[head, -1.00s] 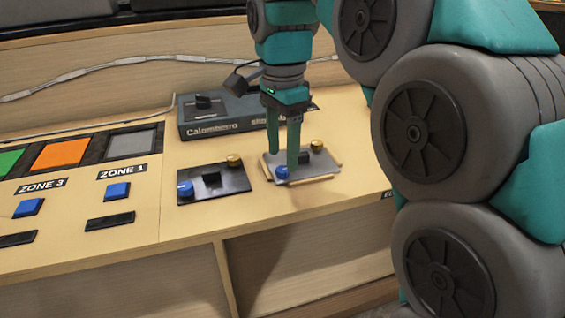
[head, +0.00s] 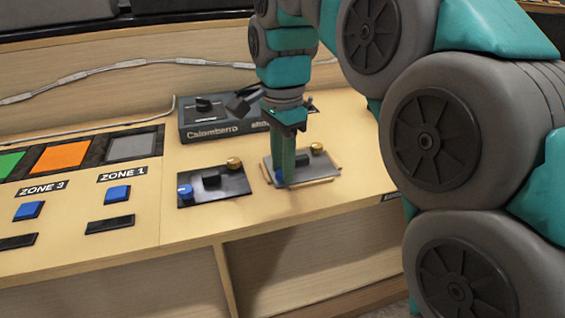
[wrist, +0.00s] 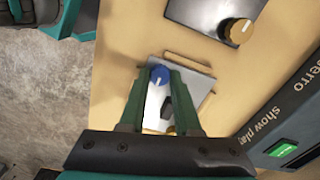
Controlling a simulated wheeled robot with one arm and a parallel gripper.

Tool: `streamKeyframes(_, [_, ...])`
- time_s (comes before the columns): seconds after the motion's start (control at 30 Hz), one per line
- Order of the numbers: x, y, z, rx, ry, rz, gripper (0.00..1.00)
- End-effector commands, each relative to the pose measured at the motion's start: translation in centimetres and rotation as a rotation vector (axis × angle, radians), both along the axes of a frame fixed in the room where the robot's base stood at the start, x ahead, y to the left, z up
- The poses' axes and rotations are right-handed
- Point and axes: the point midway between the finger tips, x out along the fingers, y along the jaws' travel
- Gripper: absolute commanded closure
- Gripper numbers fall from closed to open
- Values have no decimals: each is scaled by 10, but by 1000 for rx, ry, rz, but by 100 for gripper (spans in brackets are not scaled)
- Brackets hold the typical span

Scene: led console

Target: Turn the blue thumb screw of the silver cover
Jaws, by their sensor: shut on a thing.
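The silver cover (head: 322,170) lies on the wooden console, with a black handle (head: 302,160) in its middle and a gold thumb screw (head: 317,148) at its far right corner. Its blue thumb screw (head: 279,175) is at the near left corner, mostly hidden behind my fingers in the head view. The wrist view shows the blue screw (wrist: 159,75) with a white mark, between my green fingertips. My gripper (head: 284,184) points down and is shut on the blue screw. In the wrist view the gold screw is mostly hidden by my gripper.
Thin wooden strips edge the silver cover. A black cover (head: 220,190) with its own blue screw (head: 185,191) and gold screw (head: 234,163) lies just left. A grey box (head: 220,124) stands behind. Bare wood lies in front.

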Motion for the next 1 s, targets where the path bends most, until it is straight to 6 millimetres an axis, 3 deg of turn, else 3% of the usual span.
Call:
streamKeyframes(0.13, [0,0,0,0,0,0,100])
streamKeyframes(0.57, [0,0,0,0,0,16,100])
streamKeyframes(1.0, [0,0,0,0,0,280,100])
